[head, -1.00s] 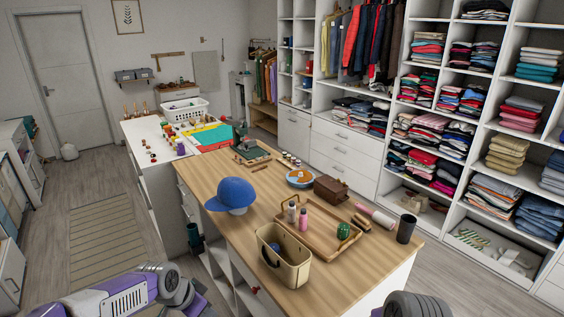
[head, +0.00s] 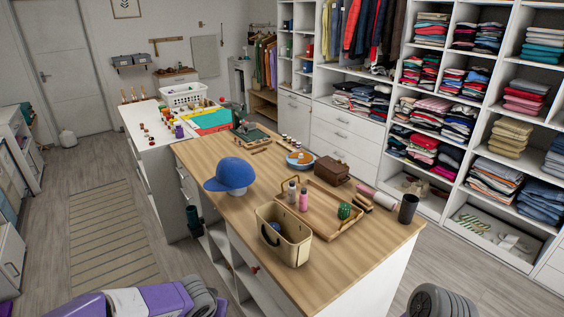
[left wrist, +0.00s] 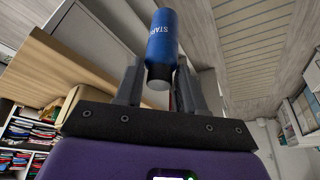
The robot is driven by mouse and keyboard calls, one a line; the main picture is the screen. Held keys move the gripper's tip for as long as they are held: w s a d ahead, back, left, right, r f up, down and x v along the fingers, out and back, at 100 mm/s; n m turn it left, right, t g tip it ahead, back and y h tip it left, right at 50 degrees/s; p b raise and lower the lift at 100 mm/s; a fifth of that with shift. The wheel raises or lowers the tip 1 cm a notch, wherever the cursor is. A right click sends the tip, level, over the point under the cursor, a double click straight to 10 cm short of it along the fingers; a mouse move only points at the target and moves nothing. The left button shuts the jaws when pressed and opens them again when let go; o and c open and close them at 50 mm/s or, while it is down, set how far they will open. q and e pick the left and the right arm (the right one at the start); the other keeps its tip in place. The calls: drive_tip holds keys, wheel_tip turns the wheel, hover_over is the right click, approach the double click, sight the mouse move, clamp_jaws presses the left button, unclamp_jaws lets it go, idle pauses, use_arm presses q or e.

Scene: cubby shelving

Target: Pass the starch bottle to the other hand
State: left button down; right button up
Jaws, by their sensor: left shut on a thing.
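The starch bottle (left wrist: 162,38) is blue with part of the word "STAR" showing and a dark band and pale end nearest the camera. It shows in the left wrist view, between the two dark fingers of my left gripper (left wrist: 159,76), which is shut on it. The bottle is held in the air, with the floor far behind it. In the head view only purple parts of my left arm show at the lower left; the left gripper and the bottle are out of that picture. My right gripper is in neither view; only a dark arm part shows at the lower right.
A wooden-topped island (head: 215,147) carries a blue cap (head: 231,174), a beige basket (head: 290,249), a wooden tray (head: 322,229) with small bottles, and a black cup (head: 408,208). Shelving with folded clothes stands at the right.

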use_arm(q)
drive_tip(key=shift+s+d+f+n, duration=0.15)
drive_tip(key=shift+s+f+n, duration=0.1)
drive_tip(key=shift+f, duration=0.3)
drive_tip(key=shift+s+d+f+n, duration=0.1)
drive_tip(key=shift+f+n, duration=0.15)
drive_tip(key=shift+f, duration=0.3)
